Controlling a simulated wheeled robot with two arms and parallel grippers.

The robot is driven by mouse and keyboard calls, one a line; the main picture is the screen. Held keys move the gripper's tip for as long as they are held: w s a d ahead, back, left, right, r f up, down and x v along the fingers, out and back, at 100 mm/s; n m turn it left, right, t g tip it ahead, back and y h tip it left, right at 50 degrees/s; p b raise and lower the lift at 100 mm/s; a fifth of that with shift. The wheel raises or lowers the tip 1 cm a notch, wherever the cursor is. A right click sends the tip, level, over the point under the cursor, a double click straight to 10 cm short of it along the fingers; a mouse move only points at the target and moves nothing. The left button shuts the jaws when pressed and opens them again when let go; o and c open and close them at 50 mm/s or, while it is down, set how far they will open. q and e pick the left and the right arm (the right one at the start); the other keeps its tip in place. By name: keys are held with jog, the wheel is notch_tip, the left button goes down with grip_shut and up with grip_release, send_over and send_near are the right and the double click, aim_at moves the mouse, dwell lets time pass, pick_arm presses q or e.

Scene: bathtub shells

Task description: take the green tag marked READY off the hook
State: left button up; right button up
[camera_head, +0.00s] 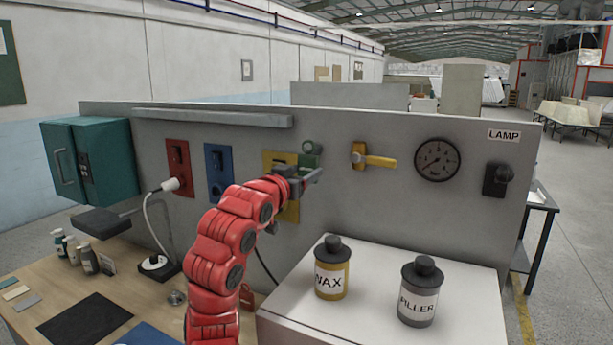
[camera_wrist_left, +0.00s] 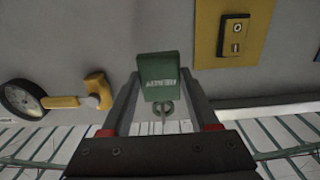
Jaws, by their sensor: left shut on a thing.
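The green tag (camera_head: 309,160) is at the upright grey panel, between the yellow plate and the yellow-handled valve. In the left wrist view the tag (camera_wrist_left: 158,70) shows its pale lettering upside down, with a metal ring (camera_wrist_left: 165,107) at its lower edge in that picture. My left gripper (camera_head: 312,175) is shut on the tag, one finger at each side; the fingers also show in the wrist view (camera_wrist_left: 162,88). I cannot make out the hook clearly, nor whether the ring is on it. My right gripper is not in view.
On the panel are a yellow plate (camera_head: 271,159), a yellow-handled valve (camera_head: 373,160), a gauge (camera_head: 437,160) and a lamp switch (camera_head: 496,179). A WAX can (camera_head: 332,271) and a FILLER can (camera_head: 419,295) stand on the white box (camera_head: 378,296) in front. A grey ledge (camera_head: 190,116) runs above.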

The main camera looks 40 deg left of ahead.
pick_arm(q)
jog(key=shift+b+v, duration=0.95)
jog(key=shift+v, duration=0.65)
jog(key=shift+b+v, duration=0.7)
jog(key=shift+v, duration=0.5)
